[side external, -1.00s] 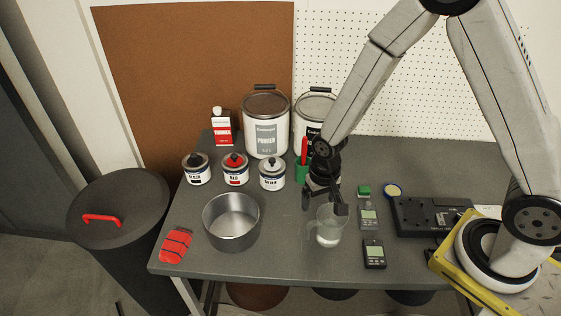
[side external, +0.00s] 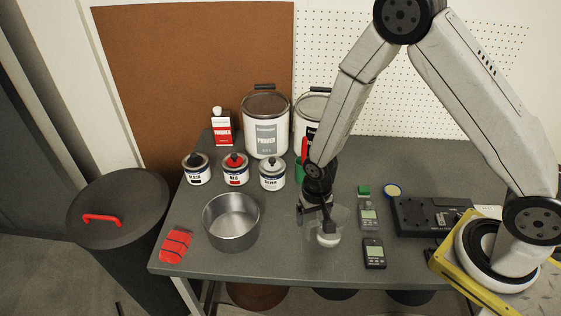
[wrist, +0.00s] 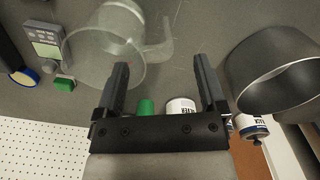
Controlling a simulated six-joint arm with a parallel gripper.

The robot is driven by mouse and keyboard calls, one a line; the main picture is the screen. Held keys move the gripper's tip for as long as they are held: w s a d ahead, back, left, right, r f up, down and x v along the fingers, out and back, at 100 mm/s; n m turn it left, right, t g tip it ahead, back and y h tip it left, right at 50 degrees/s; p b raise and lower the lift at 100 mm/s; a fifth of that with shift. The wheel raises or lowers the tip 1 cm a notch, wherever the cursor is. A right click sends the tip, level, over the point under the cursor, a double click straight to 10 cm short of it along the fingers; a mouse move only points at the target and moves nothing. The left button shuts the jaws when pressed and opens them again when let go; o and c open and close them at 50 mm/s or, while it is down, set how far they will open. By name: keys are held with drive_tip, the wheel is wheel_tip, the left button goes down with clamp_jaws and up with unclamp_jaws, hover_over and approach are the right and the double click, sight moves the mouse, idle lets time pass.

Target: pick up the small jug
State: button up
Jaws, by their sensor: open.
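The small jug (side external: 338,220) is clear and see-through, standing upright near the front middle of the grey table. In the wrist view the jug (wrist: 92,62) is at upper left, with its handle (wrist: 163,50) pointing right. My gripper (side external: 315,219) is open and low at the jug, overlapping its left part in the side view. In the wrist view the gripper (wrist: 160,64) has its left finger in front of the jug's rim, and the handle shows between the two finger lines. I cannot tell whether a finger touches the jug.
A metal pot (side external: 231,236) stands close on the left. Handheld meters (side external: 374,254) lie to the right, beside a black device (side external: 430,215). Small paint cans (side external: 272,174) and large buckets (side external: 266,125) stand behind. A red item (side external: 175,246) lies at the front left.

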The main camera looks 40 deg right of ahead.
sight(313, 222)
drive_tip(key=shift+f, duration=0.15)
drive_tip(key=shift+f, duration=2.5)
clamp_jaws()
